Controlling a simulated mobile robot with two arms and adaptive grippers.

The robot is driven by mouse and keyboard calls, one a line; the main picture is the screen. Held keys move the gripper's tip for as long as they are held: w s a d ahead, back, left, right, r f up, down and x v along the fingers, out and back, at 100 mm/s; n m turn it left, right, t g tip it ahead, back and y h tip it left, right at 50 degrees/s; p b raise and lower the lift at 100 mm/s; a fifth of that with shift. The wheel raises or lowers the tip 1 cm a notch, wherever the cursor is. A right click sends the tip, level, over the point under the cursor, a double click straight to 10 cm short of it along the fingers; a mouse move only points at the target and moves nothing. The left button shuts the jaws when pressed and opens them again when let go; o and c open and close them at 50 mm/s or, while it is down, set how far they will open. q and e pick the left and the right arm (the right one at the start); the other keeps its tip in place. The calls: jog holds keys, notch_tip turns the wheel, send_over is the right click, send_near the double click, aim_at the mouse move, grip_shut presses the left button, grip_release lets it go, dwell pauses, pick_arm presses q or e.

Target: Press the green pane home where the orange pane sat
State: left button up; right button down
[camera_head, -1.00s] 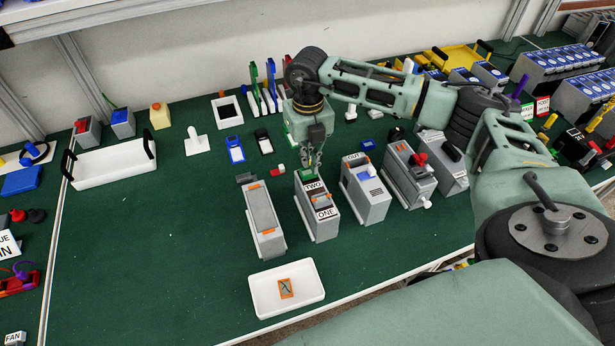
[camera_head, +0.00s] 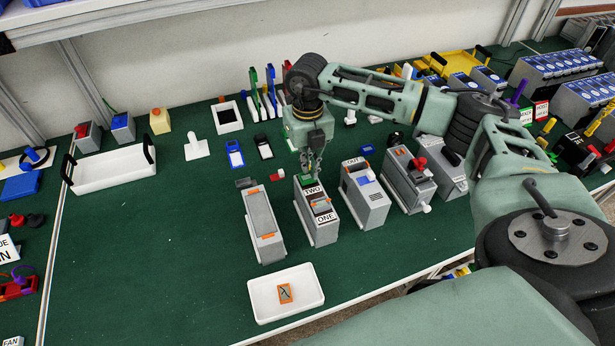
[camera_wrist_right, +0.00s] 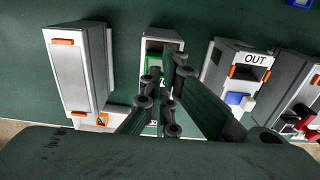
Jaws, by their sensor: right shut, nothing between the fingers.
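The green pane (camera_wrist_right: 155,68) sits in the far window of the grey box with the TWO and ONE labels (camera_head: 325,229); in the head view only a little green (camera_head: 309,183) shows under the fingers. My right gripper (camera_head: 311,176) is shut and empty, pointing down just over the pane. It also shows in the wrist view (camera_wrist_right: 163,92), covering part of the box. I cannot tell whether the fingertips touch the pane or whether it is fully seated. The orange pane (camera_head: 285,293) lies loose in a small white tray. My left gripper is not in view.
The white tray (camera_head: 262,307) is at the table's front edge.

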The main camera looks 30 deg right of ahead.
aim_at(308, 175)
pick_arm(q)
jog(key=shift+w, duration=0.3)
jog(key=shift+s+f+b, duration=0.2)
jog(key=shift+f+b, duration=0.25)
pick_arm(e)
jog(key=shift+f, duration=0.6)
pick_arm(q)
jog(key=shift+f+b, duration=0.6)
jog(key=shift+b, duration=0.05)
pick_arm(e)
jog(key=shift+f, duration=0.75)
jog(key=shift+r, duration=0.1)
jog(key=shift+r+p, duration=0.65)
jog(key=shift+r, duration=0.15)
jog(key=shift+r+p, duration=1.55)
jog(key=shift+r, duration=1.2)
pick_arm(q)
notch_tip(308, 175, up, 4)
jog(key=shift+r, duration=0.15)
pick_arm(e)
jog(key=shift+s+f, duration=0.1)
jog(key=shift+f, duration=0.05)
